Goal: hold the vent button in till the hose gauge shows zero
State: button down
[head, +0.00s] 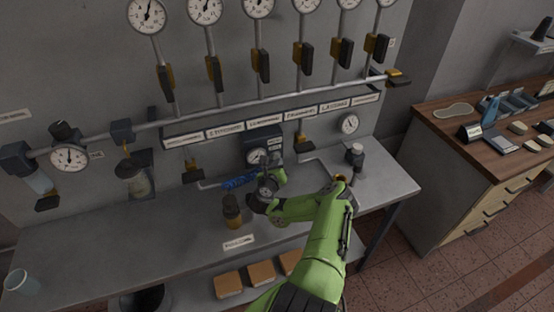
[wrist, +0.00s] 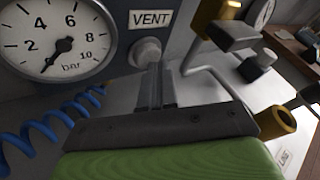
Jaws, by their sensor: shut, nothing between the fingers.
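The vent button (wrist: 147,52) is a grey round knob under the VENT label (wrist: 151,19) in the wrist view. My gripper (wrist: 153,72) is shut and empty, its fingertips at the button's face and seeming to touch it. How far the button is pressed in cannot be told. The hose gauge (wrist: 60,32) is a white bar dial left of the button. Its needle points down and left, below the 2; the zero mark is not legible. The gauge also shows small in the head view (head: 257,156), just behind my gripper (head: 268,175). A blue coiled hose (wrist: 45,125) runs below the gauge.
A dark bottle (head: 232,212) stands on the bench (head: 120,235) left of my gripper. A bent grey pipe (wrist: 205,75) and a yellow-ended valve (wrist: 228,25) are close on the right. A knobbed fitting (head: 355,157) stands farther right. The bench's left part is mostly clear.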

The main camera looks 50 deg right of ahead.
jog(key=shift+s+a, duration=0.45)
jog(key=shift+s, duration=0.4)
jog(key=shift+s+a+f, duration=0.1)
jog(key=shift+s+a, duration=0.05)
jog(key=shift+a, duration=0.25)
jog(key=s, duration=0.1)
jog(key=s+a+p, duration=0.1)
jog(key=s, duration=0.2)
jog(key=shift+a, duration=0.35)
